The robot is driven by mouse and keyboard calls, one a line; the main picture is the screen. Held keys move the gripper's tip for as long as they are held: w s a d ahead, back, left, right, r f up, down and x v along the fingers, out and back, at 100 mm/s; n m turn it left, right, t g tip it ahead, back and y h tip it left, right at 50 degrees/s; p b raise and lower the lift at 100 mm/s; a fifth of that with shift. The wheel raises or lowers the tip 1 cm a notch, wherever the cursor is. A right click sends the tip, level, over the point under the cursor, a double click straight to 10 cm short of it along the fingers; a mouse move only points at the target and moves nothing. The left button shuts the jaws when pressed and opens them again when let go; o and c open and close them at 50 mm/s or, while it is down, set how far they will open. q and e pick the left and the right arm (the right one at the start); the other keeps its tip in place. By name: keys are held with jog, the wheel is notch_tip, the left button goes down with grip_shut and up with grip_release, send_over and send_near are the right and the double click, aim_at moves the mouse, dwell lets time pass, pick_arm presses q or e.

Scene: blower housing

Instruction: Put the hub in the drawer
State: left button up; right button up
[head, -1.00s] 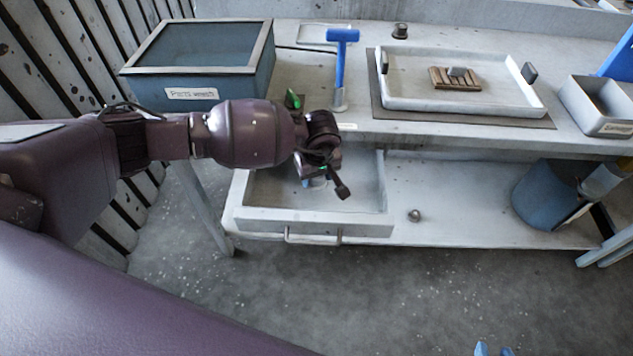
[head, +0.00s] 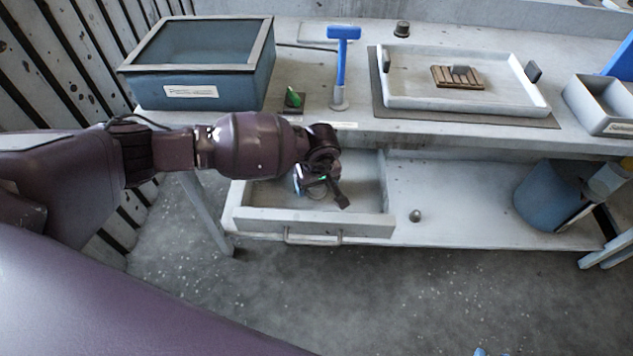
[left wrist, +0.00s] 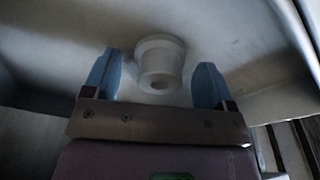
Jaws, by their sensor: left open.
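The open drawer (head: 262,221) hangs under the bench. A pale, round, stepped hub (left wrist: 160,62) is in the drawer, between the two blue fingertips of my left gripper (left wrist: 155,82) in the left wrist view. Gaps show on both sides of the hub, so the gripper is open and not holding it. In the head view my left gripper (head: 311,188) is down inside the drawer, and its wrist hides much of the hub. Blue tips at the bottom edge look like my right gripper (head: 482,352), mostly out of frame.
On the bench stand a blue-grey bin (head: 225,85), a green-topped part (head: 293,98), a blue T-shaped tool (head: 341,70) and a white tray (head: 440,103). A small knob (head: 415,215) and a blue bucket (head: 545,195) are on the lower shelf, right of the drawer.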

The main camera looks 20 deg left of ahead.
aim_at(319, 188)
pick_arm(q)
jog(key=shift+r, duration=0.6)
jog(key=r, duration=0.2)
jog(key=r+p, duration=0.1)
jog(key=r, duration=0.3)
jog(key=shift+s+d, duration=0.3)
jog(key=r, duration=0.3)
jog(key=r+p, duration=0.1)
jog(key=r, duration=0.1)
jog(key=shift+s+d, duration=0.3)
jog(key=shift+s, duration=0.1)
